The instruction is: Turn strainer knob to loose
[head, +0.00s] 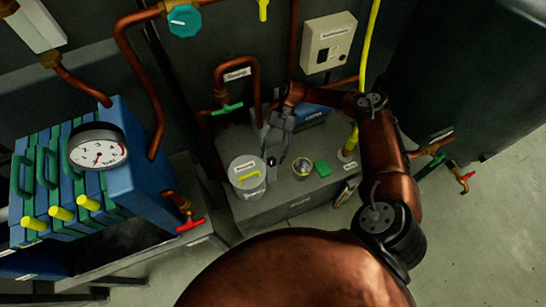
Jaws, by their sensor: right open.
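My right gripper (276,150) is open, pointing down over the grey box top, in the upper middle of the head view. A small dark knob-like part (271,162) shows at its fingertips. I cannot tell whether the fingers touch it, or whether it is the strainer knob; any setting mark on it is too small to read. A light grey canister (246,172) with a label and a yellow handle stands just left of the gripper. A round cup-like fitting (301,168) with a yellowish inside is to the right. My left gripper is not in view.
A green block (323,168) sits on the grey box (300,195). Copper pipes (140,75), a green-handled valve (227,109) and a yellow pipe (366,50) stand close around. A blue plate unit with a gauge (97,146) is at left.

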